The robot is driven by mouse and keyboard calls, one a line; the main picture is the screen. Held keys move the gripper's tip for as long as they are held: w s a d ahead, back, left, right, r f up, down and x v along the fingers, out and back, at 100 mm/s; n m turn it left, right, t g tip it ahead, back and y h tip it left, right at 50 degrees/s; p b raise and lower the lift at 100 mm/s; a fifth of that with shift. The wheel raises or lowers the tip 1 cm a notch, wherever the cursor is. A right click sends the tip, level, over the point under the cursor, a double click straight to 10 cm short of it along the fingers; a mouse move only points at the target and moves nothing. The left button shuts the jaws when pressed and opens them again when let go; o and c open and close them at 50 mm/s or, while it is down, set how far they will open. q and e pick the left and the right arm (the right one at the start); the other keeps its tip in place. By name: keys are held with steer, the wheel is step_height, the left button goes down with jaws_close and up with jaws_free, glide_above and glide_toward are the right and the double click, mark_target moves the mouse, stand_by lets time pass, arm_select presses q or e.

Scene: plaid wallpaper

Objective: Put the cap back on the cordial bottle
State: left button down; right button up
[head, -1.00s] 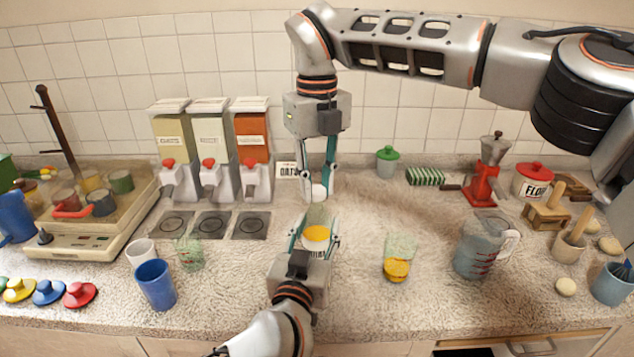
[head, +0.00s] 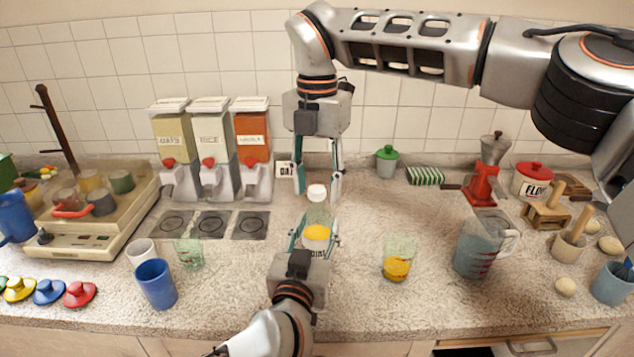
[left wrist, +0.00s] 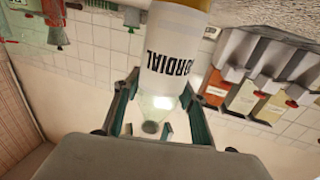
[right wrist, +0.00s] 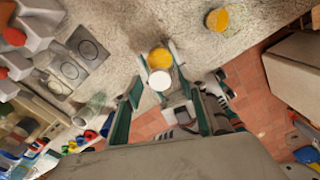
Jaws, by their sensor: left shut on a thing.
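The cordial bottle (head: 317,215) has a clear upper part, yellow-orange contents and a white label. It stands upright in my left gripper (head: 315,241), which is shut around its body. The label shows large in the left wrist view (left wrist: 172,55). The white cap (head: 317,192) sits on top of the bottle neck. It also shows in the right wrist view (right wrist: 160,80). I cannot tell how firmly it is seated. My right gripper (head: 319,192) is above, pointing down, with its fingers spread on either side of the cap and apart from it.
A glass with orange contents (head: 397,268) and a measuring jug (head: 478,250) stand to the right. A blue cup (head: 155,285), a white cup (head: 141,252) and a green glass (head: 190,255) stand to the left. Dispensers (head: 211,150) stand behind. The counter around the bottle is clear.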

steer(key=shift+r, duration=0.1)
step_height(320, 180, up, 12)
stand_by(0.5)
arm_select(q)
steer(key=c, duration=1.2)
jaws_free()
steer(key=shift+o, duration=0.2)
steer(key=v, duration=1.2)
